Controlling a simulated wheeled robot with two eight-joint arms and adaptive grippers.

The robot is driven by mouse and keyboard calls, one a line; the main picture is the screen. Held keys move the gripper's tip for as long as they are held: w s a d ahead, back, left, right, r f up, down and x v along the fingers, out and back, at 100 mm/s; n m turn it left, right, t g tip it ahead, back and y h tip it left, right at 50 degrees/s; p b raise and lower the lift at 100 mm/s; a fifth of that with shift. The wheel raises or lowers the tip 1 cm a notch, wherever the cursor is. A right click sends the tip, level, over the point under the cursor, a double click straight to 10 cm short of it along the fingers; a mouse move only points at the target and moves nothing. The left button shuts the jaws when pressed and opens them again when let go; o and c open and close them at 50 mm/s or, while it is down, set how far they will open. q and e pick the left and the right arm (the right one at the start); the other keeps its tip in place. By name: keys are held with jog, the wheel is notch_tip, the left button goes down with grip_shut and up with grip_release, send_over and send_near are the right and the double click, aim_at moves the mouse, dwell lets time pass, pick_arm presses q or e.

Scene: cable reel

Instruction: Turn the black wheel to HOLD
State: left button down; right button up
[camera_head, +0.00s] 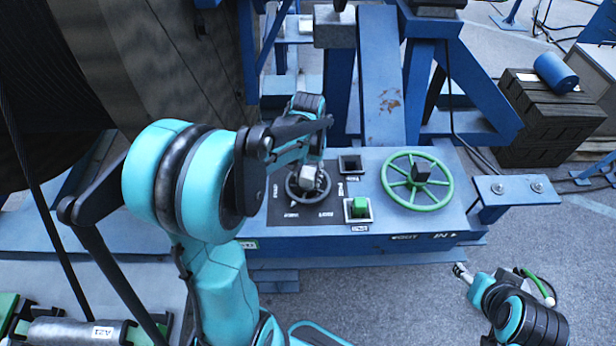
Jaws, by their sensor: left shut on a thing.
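A green handwheel (447,188) sits on the panel's right. A green button (359,207) and a black square socket (350,164) lie between it and the black wheel. Dark crates (545,125) with a blue cylinder (556,73) stand right. A large dark reel fills the upper left.

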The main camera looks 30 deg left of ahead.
pick_arm(q)
jog(key=m+b, duration=0.1)
jog(key=m, duration=0.4)
jog(key=shift+m, duration=0.3)
jog(key=m, duration=0.5)
jog(key=shift+w+m, duration=0.1)
jog(key=shift+m, duration=0.3)
jog(key=c, duration=1)
grip_release()
jog(key=shift+o, duration=0.2)
jog(key=shift+r, duration=0.15)
notch_tip(320, 180, up, 12)
